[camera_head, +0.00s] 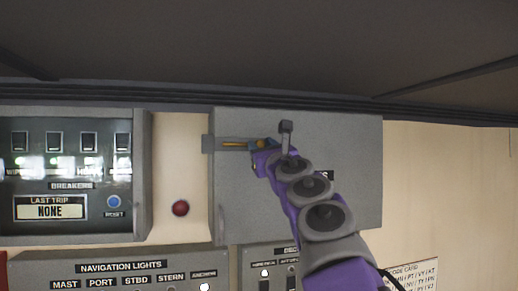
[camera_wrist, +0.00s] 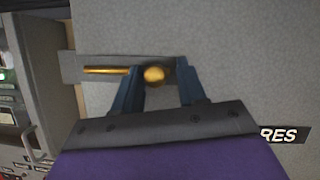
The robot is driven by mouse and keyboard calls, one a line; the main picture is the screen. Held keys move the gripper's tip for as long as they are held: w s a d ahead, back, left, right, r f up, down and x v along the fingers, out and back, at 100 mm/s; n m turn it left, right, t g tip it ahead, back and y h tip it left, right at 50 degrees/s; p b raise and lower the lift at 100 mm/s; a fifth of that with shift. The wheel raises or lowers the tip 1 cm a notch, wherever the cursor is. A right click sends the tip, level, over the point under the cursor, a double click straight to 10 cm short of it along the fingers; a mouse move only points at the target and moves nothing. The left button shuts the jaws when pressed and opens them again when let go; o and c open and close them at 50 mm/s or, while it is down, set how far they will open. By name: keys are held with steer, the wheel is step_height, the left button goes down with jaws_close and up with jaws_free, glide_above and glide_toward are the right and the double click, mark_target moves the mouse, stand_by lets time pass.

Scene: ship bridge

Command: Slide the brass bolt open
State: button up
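The brass bolt (camera_head: 235,144) lies sideways on the upper left of a grey cabinet door (camera_head: 350,145). In the wrist view the bolt's rod (camera_wrist: 103,70) runs left from its round brass knob (camera_wrist: 154,75), over a grey plate (camera_wrist: 70,66) at the door's left edge. My gripper (camera_head: 262,148) is at the knob. In the wrist view my gripper (camera_wrist: 158,80) has its two dark blue fingers apart, one on each side of the knob. The knob is nearer the left finger. I cannot tell whether that finger touches it.
A breaker panel (camera_head: 140,220) stands to the left, with a red button (camera_head: 180,208) between it and the cabinet. A navigation lights panel (camera_head: 120,267) is below. A dark overhang (camera_head: 260,45) spans the top. The wall at right is mostly bare.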

steer(key=shift+o, duration=0.5)
steer(key=shift+s, duration=0.15)
steer(key=b+v, duration=1)
steer(key=v, duration=0.7)
steer(key=shift+s, duration=0.1)
